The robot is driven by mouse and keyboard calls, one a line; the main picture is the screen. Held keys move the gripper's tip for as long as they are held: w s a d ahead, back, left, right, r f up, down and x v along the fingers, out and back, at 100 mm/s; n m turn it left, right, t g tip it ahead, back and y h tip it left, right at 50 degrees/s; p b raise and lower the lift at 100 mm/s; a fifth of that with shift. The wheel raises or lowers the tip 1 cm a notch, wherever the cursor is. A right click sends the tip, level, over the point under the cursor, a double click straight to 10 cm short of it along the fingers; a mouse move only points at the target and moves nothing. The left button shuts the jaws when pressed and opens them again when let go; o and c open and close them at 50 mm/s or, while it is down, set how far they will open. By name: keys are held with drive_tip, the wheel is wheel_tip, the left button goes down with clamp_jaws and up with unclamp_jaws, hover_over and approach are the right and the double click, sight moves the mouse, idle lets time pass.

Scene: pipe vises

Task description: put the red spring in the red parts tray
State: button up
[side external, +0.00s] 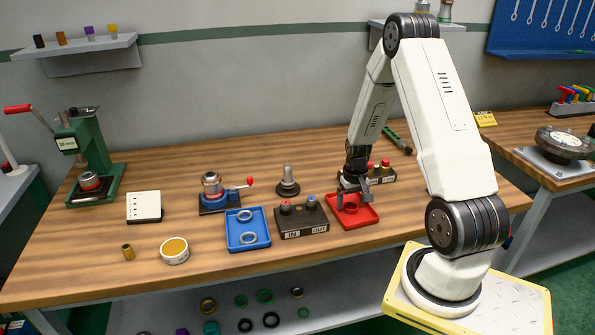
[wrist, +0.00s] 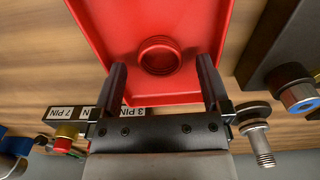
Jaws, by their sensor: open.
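The red spring (wrist: 159,56) lies inside the red parts tray (wrist: 212,20) in the wrist view, resting on the tray floor. In the side view the spring (side external: 351,208) shows as a small ring in the red tray (side external: 367,222). My gripper (wrist: 163,88) is open, its two fingers apart on either side of the spring's near edge, with nothing between them that it holds. In the side view my gripper (side external: 354,190) is just above the back part of the tray.
A black IN/OUT block (side external: 301,220) stands left of the red tray, with a blue tray (side external: 262,241) holding rings beyond it. A connector block (side external: 381,174) stands behind my gripper. A dark stand with a metal post (side external: 288,182) is nearby. The front right table is clear.

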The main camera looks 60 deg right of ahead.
wheel_tip(320, 180, up, 12)
drive_tip(key=shift+f, duration=0.2)
idle(0.5)
idle(0.4)
drive_tip(key=a+r+n+t, duration=0.1)
drive_tip(key=a+n, duration=0.3)
drive_tip(key=a, duration=1)
drive_tip(key=w+a+r+n+t, duration=0.1)
drive_tip(key=a+n, duration=0.3)
drive_tip(key=a, duration=1.1)
drive_tip(key=shift+r+t, duration=0.3)
drive_tip(key=shift+r, duration=0.05)
